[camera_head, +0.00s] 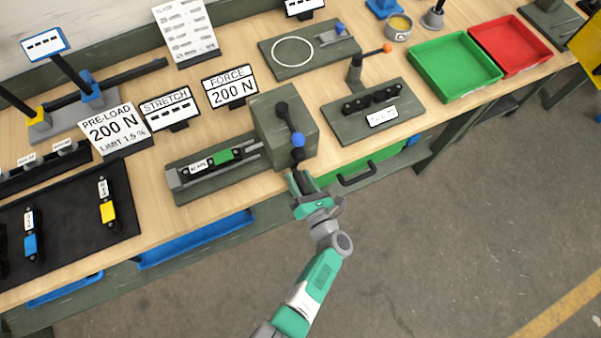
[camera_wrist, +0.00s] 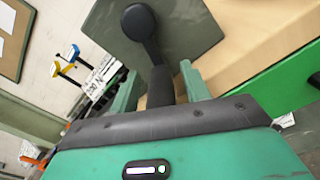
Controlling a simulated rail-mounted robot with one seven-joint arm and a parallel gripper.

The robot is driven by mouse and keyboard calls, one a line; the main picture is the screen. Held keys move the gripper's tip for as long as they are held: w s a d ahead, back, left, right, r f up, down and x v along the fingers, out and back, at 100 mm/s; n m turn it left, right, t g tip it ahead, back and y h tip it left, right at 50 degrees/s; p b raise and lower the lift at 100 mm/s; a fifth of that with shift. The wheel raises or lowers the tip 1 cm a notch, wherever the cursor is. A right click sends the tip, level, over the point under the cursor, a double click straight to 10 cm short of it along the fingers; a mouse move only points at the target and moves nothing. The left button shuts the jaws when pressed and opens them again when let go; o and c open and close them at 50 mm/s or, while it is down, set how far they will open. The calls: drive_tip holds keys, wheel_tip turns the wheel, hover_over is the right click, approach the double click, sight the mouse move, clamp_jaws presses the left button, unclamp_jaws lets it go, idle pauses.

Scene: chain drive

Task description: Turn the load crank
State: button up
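The load crank (camera_head: 284,117) is on the face of a green-grey box (camera_head: 265,133) at the bench's front edge. It has a black hub and arm, a blue ball and a dark end pointing down toward the front. My gripper (camera_head: 297,178) is just below the crank's lower end. In the wrist view the crank's round black hub (camera_wrist: 138,21) is above and its arm runs down between my fingers (camera_wrist: 158,92). The fingers are apart, with a gap at the left of the crank. Contact is not clear. A green chain piece (camera_head: 223,157) lies in the fixture left of the box.
The force sign (camera_head: 229,87) reads 200 N; the stretch display (camera_head: 170,109) shows dashes. A pre-load card (camera_head: 115,128) reads 200 N, limit 1.5 %. A lever fixture (camera_head: 372,105), green tray (camera_head: 454,66) and red tray (camera_head: 510,44) stand right. A green drawer (camera_head: 375,157) is under the bench edge.

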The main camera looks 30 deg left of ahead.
drive_tip(key=p+v, duration=0.1)
drive_tip(key=v, duration=0.7)
drive_tip(key=shift+a, duration=0.1)
